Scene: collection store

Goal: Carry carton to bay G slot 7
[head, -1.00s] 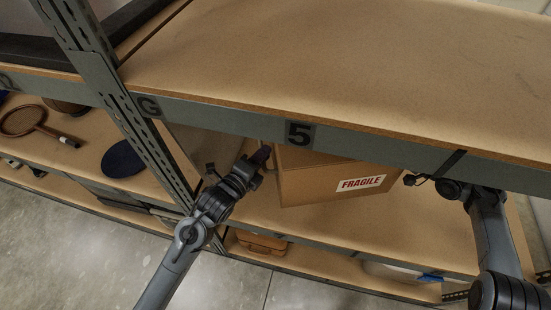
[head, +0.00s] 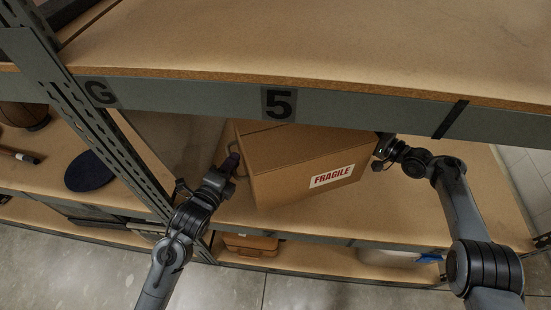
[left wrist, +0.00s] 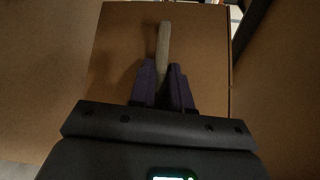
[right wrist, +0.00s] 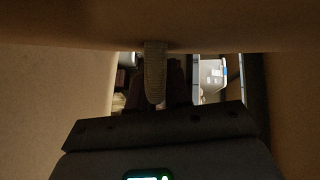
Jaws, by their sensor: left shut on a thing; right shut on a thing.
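The brown carton (head: 290,182) with a red and white FRAGILE label is in the head view below the shelf beam marked 5 (head: 278,104). The beam hides part of its top. It looks tilted; whether it touches the shelf board beneath it I cannot tell. My left gripper (head: 232,166) is shut on a strap handle at its left side, and this handle (left wrist: 163,45) shows between the fingers in the left wrist view. My right gripper (head: 382,152) is shut at its right side, on a handle (right wrist: 155,72) seen in the right wrist view. Slot 7 is not seen.
A G plate (head: 100,92) is beside the upright post (head: 112,140) left of the carton. The upper shelf board (head: 330,50) is bare. A dark blue oval object (head: 90,171) lies in the left bay. A tan case (head: 250,245) lies on the lowest shelf.

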